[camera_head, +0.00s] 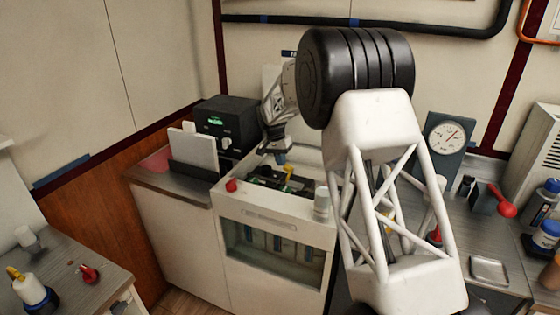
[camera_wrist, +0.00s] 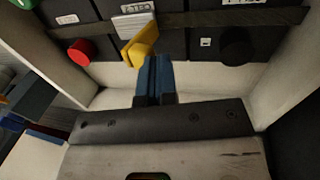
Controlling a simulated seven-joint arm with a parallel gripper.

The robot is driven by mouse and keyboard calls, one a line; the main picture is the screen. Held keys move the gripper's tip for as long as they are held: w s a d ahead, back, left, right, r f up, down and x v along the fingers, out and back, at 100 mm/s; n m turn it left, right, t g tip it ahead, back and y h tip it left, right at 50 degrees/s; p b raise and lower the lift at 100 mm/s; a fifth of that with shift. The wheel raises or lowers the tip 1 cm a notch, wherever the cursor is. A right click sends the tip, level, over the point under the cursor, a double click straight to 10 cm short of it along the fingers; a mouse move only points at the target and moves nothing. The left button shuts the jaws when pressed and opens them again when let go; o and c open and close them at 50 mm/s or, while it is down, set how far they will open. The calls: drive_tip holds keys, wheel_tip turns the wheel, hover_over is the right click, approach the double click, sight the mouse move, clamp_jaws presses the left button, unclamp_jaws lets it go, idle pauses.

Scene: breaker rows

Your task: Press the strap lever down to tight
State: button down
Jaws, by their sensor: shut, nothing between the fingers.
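A yellow lever (camera_wrist: 140,46) with a pale ribbed plate beside it sits on a dark strap (camera_wrist: 205,18) across the black battery blocks (camera_wrist: 195,46). The lever also shows as a small yellow piece in the open top of the white cabinet in the head view (camera_head: 288,170). My gripper (camera_wrist: 155,66) has its blue-tipped fingers together with nothing in them. In the wrist view its tips are just below and right of the lever; I cannot tell if they touch it. In the head view my gripper (camera_head: 281,157) hangs over the cabinet's back part, near the lever.
A red knob (camera_wrist: 81,51) and a black knob (camera_wrist: 237,49) flank the lever. The white cabinet (camera_head: 229,202) has raised walls around the blocks. A black instrument box (camera_head: 228,122) stands left, a dial gauge (camera_head: 447,137) and red-handled lever (camera_head: 503,204) right.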

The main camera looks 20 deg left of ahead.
sight(290, 167)
drive_tip(key=shift+d, duration=0.1)
drive_tip(key=shift+d+r+y, duration=0.2)
drive_tip(key=shift+d+y, duration=0.65)
drive_tip(key=shift+y, duration=0.15)
drive_tip(key=d+y, duration=0.2)
drive_tip(key=y, duration=0.1)
drive_tip(key=shift+d, duration=0.3)
drive_tip(key=shift+d+f+y, duration=0.35)
drive_tip(key=shift+d+y, duration=0.45)
drive_tip(key=shift+y, duration=0.25)
drive_tip(key=shift+d+f+y, duration=0.3)
drive_tip(key=shift+d+y, duration=0.45)
drive_tip(key=shift+y, duration=0.3)
drive_tip(key=shift+d+f+y, duration=0.25)
drive_tip(key=shift+d+y, duration=0.15)
drive_tip(key=shift+y, duration=0.1)
drive_tip(key=shift+d+f, duration=1.25)
drive_tip(key=shift+f, duration=0.1)
